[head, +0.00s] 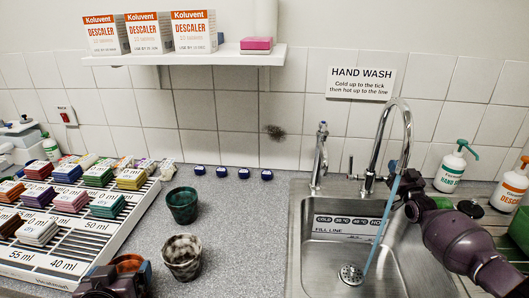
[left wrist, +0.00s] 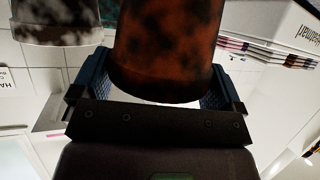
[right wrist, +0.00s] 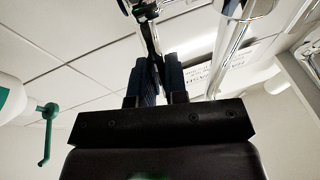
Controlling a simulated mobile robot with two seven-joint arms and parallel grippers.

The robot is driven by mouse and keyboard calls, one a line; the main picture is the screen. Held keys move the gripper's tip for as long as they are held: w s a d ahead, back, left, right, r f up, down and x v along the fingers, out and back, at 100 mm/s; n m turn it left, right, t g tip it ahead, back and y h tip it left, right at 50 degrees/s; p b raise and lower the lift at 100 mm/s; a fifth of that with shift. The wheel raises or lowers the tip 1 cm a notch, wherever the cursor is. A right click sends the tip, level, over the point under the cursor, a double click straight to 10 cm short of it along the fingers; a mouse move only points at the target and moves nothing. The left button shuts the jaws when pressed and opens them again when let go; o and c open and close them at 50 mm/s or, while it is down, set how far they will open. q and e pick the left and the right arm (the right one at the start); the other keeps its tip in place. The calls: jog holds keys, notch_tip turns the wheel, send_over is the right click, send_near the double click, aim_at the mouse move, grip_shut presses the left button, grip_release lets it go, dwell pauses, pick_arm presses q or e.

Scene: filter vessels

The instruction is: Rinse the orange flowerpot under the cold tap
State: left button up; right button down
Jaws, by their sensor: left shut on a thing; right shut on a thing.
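The orange flowerpot (head: 129,263) is at the bottom left of the head view. My left gripper (head: 118,278) is shut on it. In the left wrist view the flowerpot (left wrist: 167,45) shows dark blotches and sits between the fingers. A chrome gooseneck tap (head: 384,125) stands behind the sink (head: 300,235). A blue stream (head: 382,224) runs from under its spout down towards the drain (head: 351,274). My right gripper (head: 402,193) is at the tap's right side. In the right wrist view it is shut on a thin dark lever (right wrist: 152,45).
A green pot (head: 182,205) and a mottled grey pot (head: 182,257) stand between the flowerpot and sink. A rack of coloured packets (head: 70,240) fills the left. A smaller tap (head: 319,155) stands at the sink's back left. Pump bottles (head: 451,171) stand right.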

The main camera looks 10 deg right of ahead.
pick_arm(q)
jog(key=shift+d, duration=0.1)
pick_arm(e)
jog(key=c, duration=1.2)
grip_release()
jog(key=shift+o, duration=0.2)
jog(key=shift+s, duration=0.1)
pick_arm(q)
jog(key=shift+r+p, duration=0.5)
jog(key=shift+r, duration=0.25)
pick_arm(e)
jog(key=v, duration=0.7)
jog(key=shift+s+a+f, duration=0.1)
jog(key=shift+s+a, duration=0.05)
